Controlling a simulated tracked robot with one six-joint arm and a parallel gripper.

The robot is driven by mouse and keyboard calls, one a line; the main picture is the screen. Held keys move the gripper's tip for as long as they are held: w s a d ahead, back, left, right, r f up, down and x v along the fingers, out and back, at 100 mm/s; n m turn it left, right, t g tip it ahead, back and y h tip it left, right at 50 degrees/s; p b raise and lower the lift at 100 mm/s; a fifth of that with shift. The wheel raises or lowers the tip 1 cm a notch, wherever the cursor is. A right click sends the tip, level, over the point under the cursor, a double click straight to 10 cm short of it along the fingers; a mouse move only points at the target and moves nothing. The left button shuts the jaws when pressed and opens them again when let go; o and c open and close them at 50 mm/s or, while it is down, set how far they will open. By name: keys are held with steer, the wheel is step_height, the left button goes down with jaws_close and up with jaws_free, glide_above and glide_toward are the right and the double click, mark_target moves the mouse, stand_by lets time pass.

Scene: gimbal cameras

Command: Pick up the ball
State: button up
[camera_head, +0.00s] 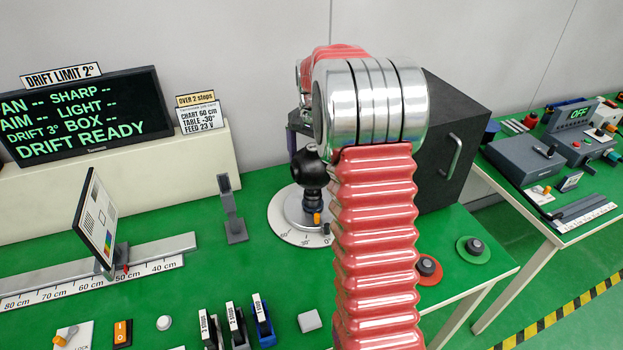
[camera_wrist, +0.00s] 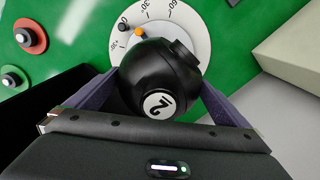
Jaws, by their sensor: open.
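The ball (camera_wrist: 160,75) is black and glossy, with a round white label bearing a dark mark. In the wrist view it sits between the two dark purple-grey fingers of my gripper (camera_wrist: 159,80). The gripper is open around it; I cannot tell whether either finger touches it. In the head view the ball (camera_head: 309,167) stands upright on a short dark mount over the round dial plate (camera_head: 283,222), just left of my red ribbed arm. My arm hides most of my gripper and part of the dial there.
A black box with a handle (camera_head: 457,155) stands behind my arm. A tilted chart panel (camera_head: 95,220) on a ruler rail and a grey upright post (camera_head: 232,210) stand to the left. Green tabletop left of the dial is partly clear.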

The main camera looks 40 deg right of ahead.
steer(key=shift+c, duration=0.5)
steer(key=c, duration=1.5)
